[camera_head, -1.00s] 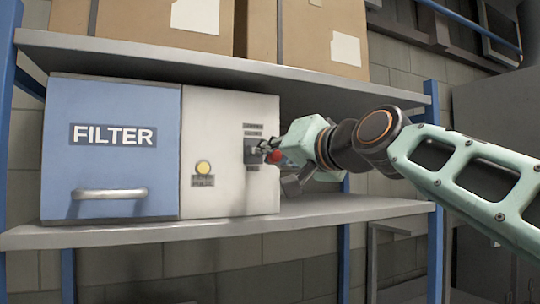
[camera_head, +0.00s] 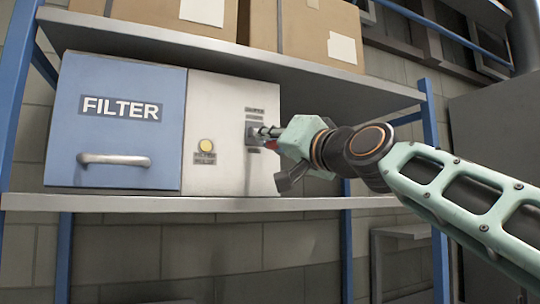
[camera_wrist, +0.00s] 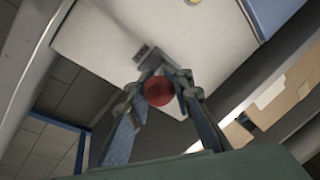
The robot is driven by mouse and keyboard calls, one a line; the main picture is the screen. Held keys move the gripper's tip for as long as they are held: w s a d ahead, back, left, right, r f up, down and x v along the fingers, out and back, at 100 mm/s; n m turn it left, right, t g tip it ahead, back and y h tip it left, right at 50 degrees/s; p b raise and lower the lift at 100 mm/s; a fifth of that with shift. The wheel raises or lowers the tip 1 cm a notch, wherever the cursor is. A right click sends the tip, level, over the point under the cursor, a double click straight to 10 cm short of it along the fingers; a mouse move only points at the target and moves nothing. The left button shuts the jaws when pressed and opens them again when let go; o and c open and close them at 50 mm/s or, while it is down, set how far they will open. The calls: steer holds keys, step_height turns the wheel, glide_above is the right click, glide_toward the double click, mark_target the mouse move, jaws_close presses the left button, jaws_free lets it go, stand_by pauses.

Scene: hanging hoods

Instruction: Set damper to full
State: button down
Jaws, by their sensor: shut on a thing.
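The damper control is a small grey plate (camera_head: 253,133) on the right side of the cabinet's white panel (camera_head: 215,105), with small labels too blurred to read. A red knob (camera_wrist: 158,92) stands out from it. My gripper (camera_head: 270,133) reaches in from the right at the plate. In the wrist view, its two fingers lie on either side of the red knob, shut on it. The grey plate (camera_wrist: 172,52) shows just beyond the fingertips. In the head view the fingers and gripper body hide most of the knob, and the lever's exact setting cannot be told.
A blue filter door (camera_head: 120,135) with a bar handle (camera_head: 114,159) is left of the panel. A yellow button (camera_head: 206,146) sits on the panel. Cardboard boxes (camera_head: 290,25) stand on the shelf (camera_head: 200,50) above. Free space lies right of the cabinet.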

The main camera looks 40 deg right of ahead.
steer(key=shift+w+f+t+b, duration=0.1)
steer(key=shift+f+t+b, duration=0.35)
steer(key=shift+b, duration=0.5)
steer(key=shift+w+b, duration=0.1)
steer(key=shift+b, duration=0.55)
steer(key=shift+d, duration=0.1)
steer(key=c, duration=1.7)
jaws_free()
steer(key=v, duration=1.2)
steer(key=shift+f, duration=0.15)
